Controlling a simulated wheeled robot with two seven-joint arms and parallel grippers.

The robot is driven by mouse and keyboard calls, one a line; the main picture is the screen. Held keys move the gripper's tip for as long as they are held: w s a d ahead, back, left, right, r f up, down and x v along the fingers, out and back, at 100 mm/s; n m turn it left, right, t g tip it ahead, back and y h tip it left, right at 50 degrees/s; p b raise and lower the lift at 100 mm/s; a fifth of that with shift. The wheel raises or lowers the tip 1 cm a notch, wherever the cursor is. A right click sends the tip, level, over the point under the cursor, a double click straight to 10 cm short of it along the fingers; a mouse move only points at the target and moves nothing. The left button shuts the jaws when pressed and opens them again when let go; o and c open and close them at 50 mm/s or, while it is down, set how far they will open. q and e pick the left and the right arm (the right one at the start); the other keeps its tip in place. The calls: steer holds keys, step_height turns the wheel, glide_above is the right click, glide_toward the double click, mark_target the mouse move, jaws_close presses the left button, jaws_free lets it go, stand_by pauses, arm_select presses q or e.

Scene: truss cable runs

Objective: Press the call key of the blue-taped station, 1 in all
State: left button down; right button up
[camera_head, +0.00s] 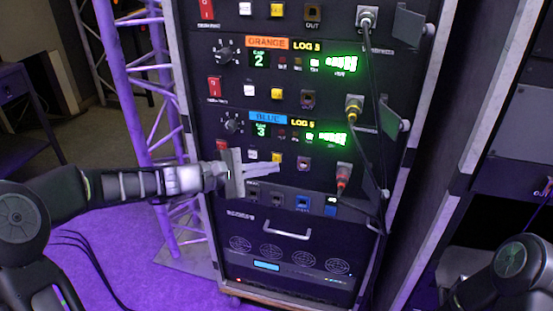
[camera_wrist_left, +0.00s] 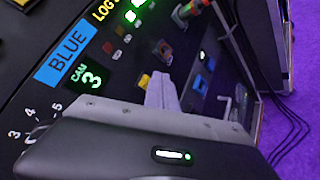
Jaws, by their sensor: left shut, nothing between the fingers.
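The blue-taped station is a black rack panel with a blue tape label (camera_head: 268,117) reading BLUE and a green display showing 3. The blue label (camera_wrist_left: 66,58) also shows in the left wrist view. Below the display are a pale key (camera_head: 252,155) and a yellow key (camera_head: 277,157); their lettering is too small to read. My left gripper (camera_head: 276,169) is shut and empty, its fingertips just below the yellow key in the head view. In the left wrist view the yellow key (camera_wrist_left: 144,80) shows beside the fingers (camera_wrist_left: 163,92); contact cannot be told. My right gripper is out of view.
An orange-taped station (camera_head: 268,42) sits above, with similar keys. A red cable plug (camera_head: 343,177) hangs at the panel's right, its cable drooping. A socket (camera_head: 304,163) lies right of the yellow key. A purple truss (camera_head: 130,90) stands left of the rack.

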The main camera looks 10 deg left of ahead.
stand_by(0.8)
arm_select(q)
steer(key=shift+w, duration=0.45)
steer(key=shift+w, duration=0.35)
stand_by(0.5)
steer(key=shift+s, duration=0.1)
steer(key=shift+s+b, duration=0.55)
steer(key=shift+s, duration=0.15)
steer(key=shift+s, duration=0.1)
steer(key=s+b, duration=0.2)
steer(key=s, duration=0.2)
steer(key=shift+s+a, duration=0.15)
steer(key=shift+s, duration=0.25)
